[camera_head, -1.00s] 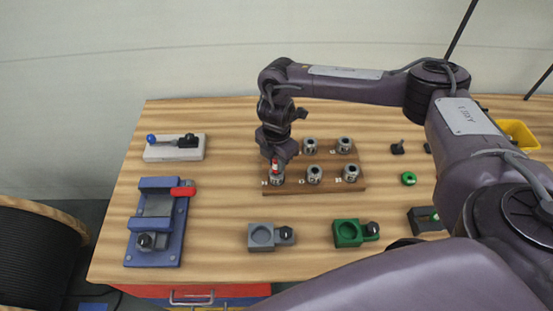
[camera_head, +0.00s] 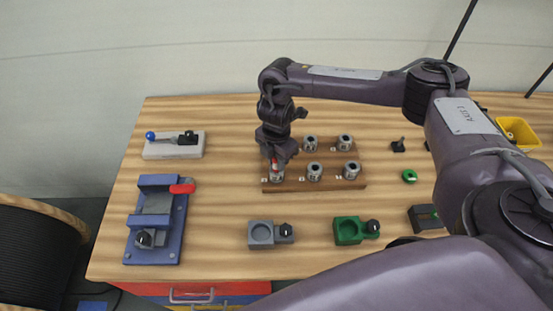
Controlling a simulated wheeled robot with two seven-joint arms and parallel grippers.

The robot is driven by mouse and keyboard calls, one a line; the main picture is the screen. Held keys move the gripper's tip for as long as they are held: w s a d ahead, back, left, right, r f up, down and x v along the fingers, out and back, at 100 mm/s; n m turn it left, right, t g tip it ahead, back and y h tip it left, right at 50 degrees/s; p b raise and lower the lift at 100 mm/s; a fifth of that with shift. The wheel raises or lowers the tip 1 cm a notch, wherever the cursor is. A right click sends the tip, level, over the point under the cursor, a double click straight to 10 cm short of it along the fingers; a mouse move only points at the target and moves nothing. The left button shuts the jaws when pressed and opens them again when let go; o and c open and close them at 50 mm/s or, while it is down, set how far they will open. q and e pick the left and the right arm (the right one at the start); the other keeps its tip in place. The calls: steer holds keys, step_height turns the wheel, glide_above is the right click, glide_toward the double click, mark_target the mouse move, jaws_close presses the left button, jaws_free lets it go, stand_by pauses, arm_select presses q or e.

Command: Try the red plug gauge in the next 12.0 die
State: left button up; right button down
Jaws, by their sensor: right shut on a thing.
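My right gripper (camera_head: 275,160) is shut on the red plug gauge (camera_head: 275,165), over the front left die (camera_head: 277,175) of the wooden die board (camera_head: 318,187). The gauge's red part shows between the fingers, and its lower end is at the top of that die. I cannot tell how far it is in the die. Two other dies stand in the front row, the middle one (camera_head: 314,171) and the right one (camera_head: 351,170). Two more show behind, a middle one (camera_head: 310,143) and a right one (camera_head: 344,142). The arm hides the back left spot. My left gripper is not in view.
A grey fixture (camera_head: 261,233) and a green fixture (camera_head: 348,231) stand in front of the board. A blue vise-like fixture (camera_head: 157,220) with a red handle is at left, a white block (camera_head: 173,147) behind it. A green ring (camera_head: 409,176) and yellow bin (camera_head: 519,133) are at right.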

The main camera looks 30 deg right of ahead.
stand_by(0.4)
steer(key=shift+r+p, duration=3.35)
steer(key=shift+r, duration=0.35)
